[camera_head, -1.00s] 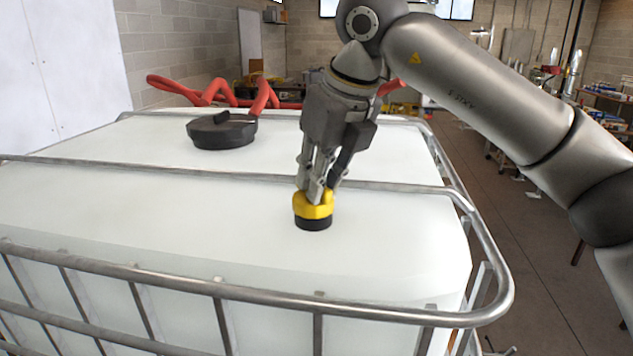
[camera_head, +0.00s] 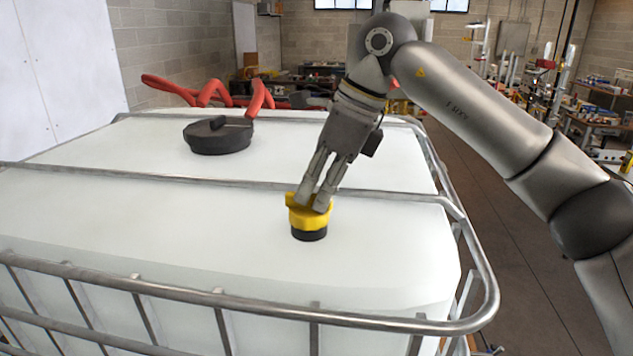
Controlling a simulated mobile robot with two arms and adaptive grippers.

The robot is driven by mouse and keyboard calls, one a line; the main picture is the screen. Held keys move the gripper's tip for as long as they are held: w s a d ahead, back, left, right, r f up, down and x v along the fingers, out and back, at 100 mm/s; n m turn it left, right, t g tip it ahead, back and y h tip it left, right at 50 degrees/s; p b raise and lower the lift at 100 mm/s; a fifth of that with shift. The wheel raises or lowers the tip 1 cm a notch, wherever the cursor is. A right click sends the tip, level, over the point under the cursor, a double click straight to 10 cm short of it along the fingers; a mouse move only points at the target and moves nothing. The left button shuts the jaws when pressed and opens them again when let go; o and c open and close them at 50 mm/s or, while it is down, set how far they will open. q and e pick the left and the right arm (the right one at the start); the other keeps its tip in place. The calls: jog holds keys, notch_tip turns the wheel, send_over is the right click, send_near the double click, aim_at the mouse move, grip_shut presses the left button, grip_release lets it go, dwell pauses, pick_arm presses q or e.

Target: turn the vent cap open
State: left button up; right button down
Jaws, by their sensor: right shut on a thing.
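The vent cap (camera_head: 308,219) is a yellow cap on a black base, upright on top of the white tank (camera_head: 180,240) near its right side. My right gripper (camera_head: 312,203) reaches down from above and behind, with its fingertips at the yellow part. It is shut on the cap, and the fingers hide part of the cap's top and far side. My left gripper is not in view.
A metal cage rail (camera_head: 250,299) runs along the front of the tank and around its right corner. A crossbar (camera_head: 210,183) passes behind the cap.

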dwell(0.3)
jog(key=c, duration=1.4)
grip_release()
jog(key=shift+c, duration=0.2)
jog(key=shift+r, duration=0.1)
jog(key=w+v, duration=0.1)
jog(key=v, duration=1)
jog(key=shift+s+d+r, duration=0.25)
jog(key=shift+s+r, duration=0.1)
jog(key=shift+s, duration=0.05)
jog(key=shift+f, duration=0.1)
